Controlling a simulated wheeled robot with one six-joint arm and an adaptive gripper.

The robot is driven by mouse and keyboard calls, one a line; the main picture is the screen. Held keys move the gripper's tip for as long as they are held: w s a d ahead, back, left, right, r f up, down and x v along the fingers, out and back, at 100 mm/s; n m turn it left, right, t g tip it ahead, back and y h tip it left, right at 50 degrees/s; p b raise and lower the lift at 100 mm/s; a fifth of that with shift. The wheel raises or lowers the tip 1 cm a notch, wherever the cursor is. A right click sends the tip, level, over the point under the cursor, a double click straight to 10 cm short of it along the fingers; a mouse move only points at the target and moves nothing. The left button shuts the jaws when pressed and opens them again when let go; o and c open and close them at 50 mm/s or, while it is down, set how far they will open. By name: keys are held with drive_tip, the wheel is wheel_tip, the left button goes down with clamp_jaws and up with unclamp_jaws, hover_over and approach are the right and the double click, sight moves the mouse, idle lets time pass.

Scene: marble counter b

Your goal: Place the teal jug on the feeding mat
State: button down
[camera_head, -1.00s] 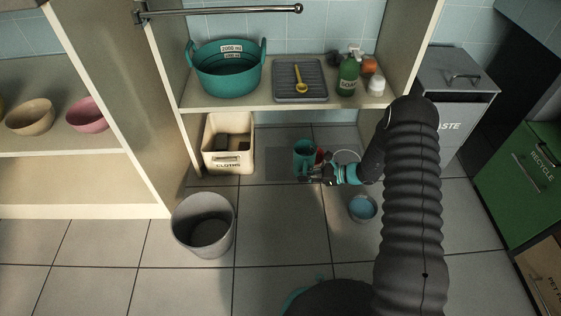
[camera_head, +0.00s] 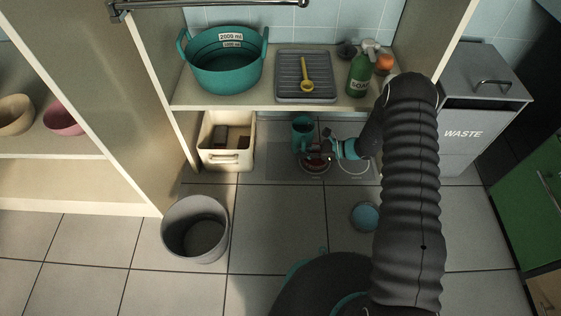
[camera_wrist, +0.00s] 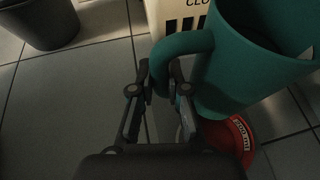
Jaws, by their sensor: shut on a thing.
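The teal jug (camera_head: 302,132) is under the low shelf in the head view, right of the cloth crate. In the wrist view the jug (camera_wrist: 245,65) fills the upper right, with its handle between my fingers. My gripper (camera_head: 333,149) is shut on that handle; the wrist view also shows its fingertips (camera_wrist: 160,80). The feeding mat (camera_head: 282,170) is a flat grey rectangle on the floor below and around the jug. I cannot tell the gap between jug and floor. A red bowl (camera_head: 313,167) with a label sits just below the jug in the picture; the wrist view shows part of it (camera_wrist: 240,138).
The cream cloth crate (camera_head: 228,157) stands left of the jug. The shelf (camera_head: 225,107) overhangs this area. A pale wire-like ring (camera_head: 352,166) lies right of the gripper. A blue bowl (camera_head: 365,217) and a grey bin (camera_head: 195,228) stand nearer on the floor.

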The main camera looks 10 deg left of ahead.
drive_tip(key=shift+s+a+f+b, duration=0.15)
drive_tip(key=shift+s+a+f, duration=0.1)
drive_tip(key=shift+a+f, duration=1.25)
drive_tip(key=shift+s+a+f+b, duration=0.2)
drive_tip(key=shift+s+a+f, duration=0.05)
drive_tip(key=shift+a+f, duration=1.25)
drive_tip(key=shift+s+a+f+b, duration=0.15)
drive_tip(key=shift+s+a+f, duration=0.1)
drive_tip(key=shift+a+f, duration=1.25)
drive_tip(key=shift+d+f, duration=0.2)
drive_tip(key=shift+f, duration=0.15)
drive_tip(key=c, duration=1.2)
unclamp_jaws()
drive_tip(key=shift+o, duration=0.2)
drive_tip(key=shift+r, duration=0.2)
drive_tip(key=v, duration=1.2)
drive_tip(key=shift+p, duration=0.35)
